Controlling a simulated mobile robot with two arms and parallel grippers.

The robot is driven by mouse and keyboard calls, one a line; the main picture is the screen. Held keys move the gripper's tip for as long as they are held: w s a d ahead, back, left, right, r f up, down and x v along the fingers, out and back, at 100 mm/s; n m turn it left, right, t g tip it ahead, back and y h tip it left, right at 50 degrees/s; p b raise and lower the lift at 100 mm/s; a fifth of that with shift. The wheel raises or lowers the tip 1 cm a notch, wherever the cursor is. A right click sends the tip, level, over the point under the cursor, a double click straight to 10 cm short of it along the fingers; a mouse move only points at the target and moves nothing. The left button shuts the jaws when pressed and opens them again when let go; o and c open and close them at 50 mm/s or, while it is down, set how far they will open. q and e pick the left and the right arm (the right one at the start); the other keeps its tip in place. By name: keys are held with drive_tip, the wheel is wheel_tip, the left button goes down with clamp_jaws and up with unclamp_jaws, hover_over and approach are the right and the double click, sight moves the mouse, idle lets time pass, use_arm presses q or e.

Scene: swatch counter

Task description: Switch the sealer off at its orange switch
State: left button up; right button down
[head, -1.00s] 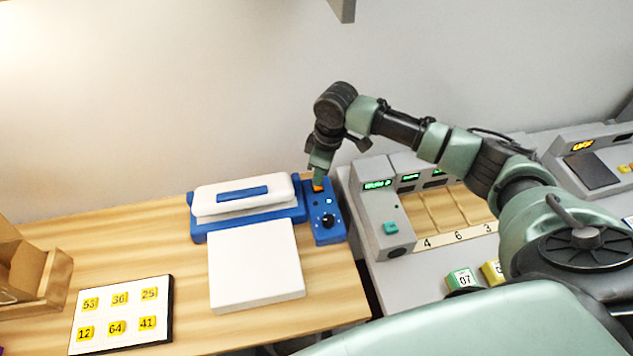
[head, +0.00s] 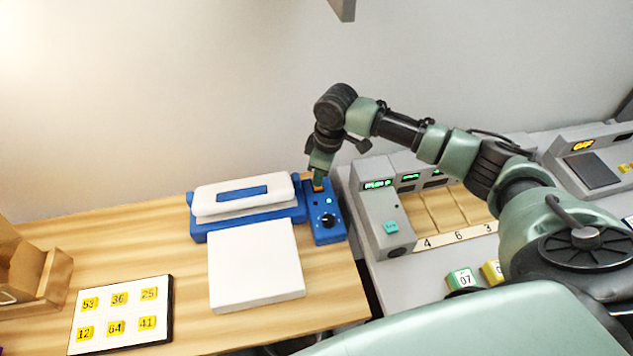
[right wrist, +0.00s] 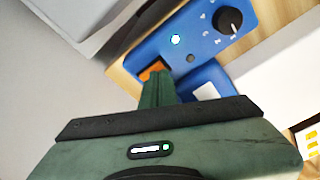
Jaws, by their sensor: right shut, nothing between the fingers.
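The sealer (head: 202,230) is blue and white and stands at the back of the wooden counter. Its blue control box (head: 334,236) carries the orange switch (head: 318,187), a lit white-blue indicator and a black knob (head: 328,220). My right gripper (head: 318,178) is shut and empty, pointing down at the orange switch. In the right wrist view its fingertips (right wrist: 156,78) are right at the orange switch (right wrist: 151,70) and cover part of it; I cannot tell whether they touch. The indicator (right wrist: 176,40) is lit there too. My left gripper is not in view.
A white platform (head: 256,268) lies in front of the sealer. A board with yellow numbered tiles (head: 120,338) lies at the front left, beside a wooden box (head: 30,275). A grey machine with green displays (head: 380,208) stands close to the control box's right.

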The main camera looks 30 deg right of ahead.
drive_tip(key=shift+f, duration=0.6)
wheel_tip(320, 180, up, 7)
drive_tip(key=p, duration=0.8)
drive_tip(key=shift+r, duration=0.1)
idle(0.5)
